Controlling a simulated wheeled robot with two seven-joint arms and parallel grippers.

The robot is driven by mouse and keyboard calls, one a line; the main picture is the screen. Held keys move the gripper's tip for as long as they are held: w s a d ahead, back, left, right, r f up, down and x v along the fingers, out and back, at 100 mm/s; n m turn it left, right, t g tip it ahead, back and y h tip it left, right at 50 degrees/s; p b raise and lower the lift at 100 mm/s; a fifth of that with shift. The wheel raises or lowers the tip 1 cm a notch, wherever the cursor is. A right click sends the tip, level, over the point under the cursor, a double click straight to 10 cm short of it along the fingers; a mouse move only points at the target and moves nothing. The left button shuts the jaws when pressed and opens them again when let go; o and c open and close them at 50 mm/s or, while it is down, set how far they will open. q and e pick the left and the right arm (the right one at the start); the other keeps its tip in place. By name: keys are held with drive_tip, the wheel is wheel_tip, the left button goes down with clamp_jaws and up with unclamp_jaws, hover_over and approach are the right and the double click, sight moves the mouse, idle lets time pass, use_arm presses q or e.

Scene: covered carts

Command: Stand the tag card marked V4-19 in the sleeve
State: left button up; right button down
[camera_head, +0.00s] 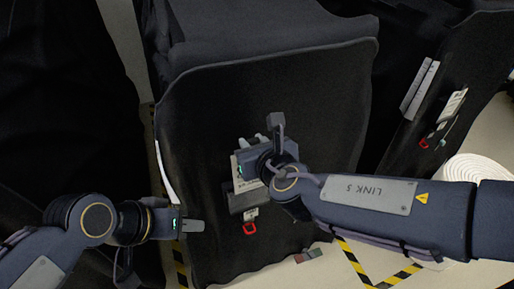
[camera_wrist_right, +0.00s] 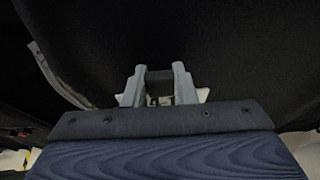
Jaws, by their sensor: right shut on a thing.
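My right gripper (camera_wrist_right: 158,84) is shut on a small dark block between its fingertips, which appears to be part of the tag card. White card edges (camera_wrist_right: 203,95) show beside and behind the fingers. In the head view a white card with dark print (camera_head: 247,166) shows by the right gripper, against the front of the black covered cart; its marking is too small to read. A dark grey holder, apparently the sleeve (camera_head: 243,199), sits just below it, partly hidden by my right arm. My left gripper (camera_head: 190,226) is at the cart's lower left, away from the card; its opening is unclear.
A red tag (camera_head: 250,228) hangs below the holder. Another covered cart (camera_head: 480,60) at the right carries a white card (camera_head: 452,105) and grey strips (camera_head: 420,90). A white roll (camera_head: 475,170) stands right. Yellow-black tape (camera_head: 355,265) marks the floor.

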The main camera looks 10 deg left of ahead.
drive_tip(key=shift+r+x, duration=0.2)
drive_tip(key=shift+x, duration=0.85)
drive_tip(key=shift+r+x, duration=0.2)
drive_tip(key=shift+x, duration=0.9)
wheel_tip(320, 180, down, 11)
drive_tip(key=b, duration=1)
drive_tip(key=shift+r+b, duration=0.25)
drive_tip(key=shift+b, duration=0.1)
drive_tip(key=shift+w+a+f, duration=0.1)
drive_tip(key=shift+f, duration=0.05)
drive_tip(key=shift+f+b, duration=0.95)
drive_tip(key=shift+b, duration=0.3)
drive_tip(key=c, duration=1.1)
unclamp_jaws()
